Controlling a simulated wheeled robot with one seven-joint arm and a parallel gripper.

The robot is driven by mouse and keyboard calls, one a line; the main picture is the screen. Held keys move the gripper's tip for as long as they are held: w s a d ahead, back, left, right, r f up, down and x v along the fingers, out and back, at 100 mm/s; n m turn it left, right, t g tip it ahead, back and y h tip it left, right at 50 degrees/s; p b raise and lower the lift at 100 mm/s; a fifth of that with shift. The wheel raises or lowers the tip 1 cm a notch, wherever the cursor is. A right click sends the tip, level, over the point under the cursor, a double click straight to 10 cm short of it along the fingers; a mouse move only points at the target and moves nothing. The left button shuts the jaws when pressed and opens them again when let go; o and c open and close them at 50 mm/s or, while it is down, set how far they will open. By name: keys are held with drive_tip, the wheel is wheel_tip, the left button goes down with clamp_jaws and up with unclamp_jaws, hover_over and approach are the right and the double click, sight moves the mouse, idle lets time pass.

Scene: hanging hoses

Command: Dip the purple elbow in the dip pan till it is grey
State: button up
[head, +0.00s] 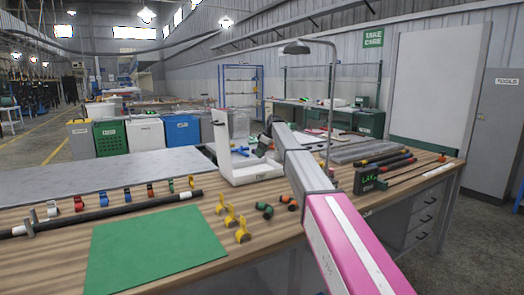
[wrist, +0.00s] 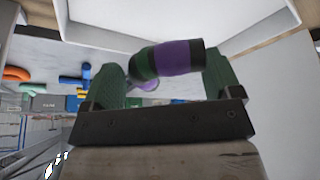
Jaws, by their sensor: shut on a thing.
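The purple elbow (wrist: 178,57) shows in the wrist view, held between the two green fingers of my gripper (wrist: 163,66). It has a dark green band near its left end, and its visible body is purple. A white pan-like container (head: 255,173) with a tall upright side stands on the bench in the head view; I take it for the dip pan. Its white walls (wrist: 105,35) fill the top of the wrist view, close to the elbow. I cannot tell whether the elbow touches it. In the head view my arm hides most of the gripper and the elbow.
A green mat (head: 155,250) lies on the wooden bench. Yellow fittings (head: 232,220) and a black hose (head: 110,213) lie nearby. A lamp post (head: 331,100) stands behind my arm, and a dark display box (head: 366,179) sits to the right.

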drive_tip(key=shift+f, duration=3.7)
drive_tip(key=shift+s+a, duration=0.95)
drive_tip(key=shift+a, duration=0.45)
drive_tip(key=shift+s+a, duration=0.9)
drive_tip(key=shift+a, duration=0.45)
drive_tip(key=shift+s+a, duration=0.95)
drive_tip(key=shift+a, duration=0.45)
drive_tip(key=shift+w+d, duration=0.1)
drive_tip(key=shift+w+d, duration=0.9)
drive_tip(key=shift+d, duration=0.45)
drive_tip(key=shift+w+d, duration=0.95)
drive_tip(key=shift+d, duration=0.4)
drive_tip(key=shift+w+d, duration=0.9)
drive_tip(key=shift+d, duration=0.45)
drive_tip(key=shift+s, duration=0.1)
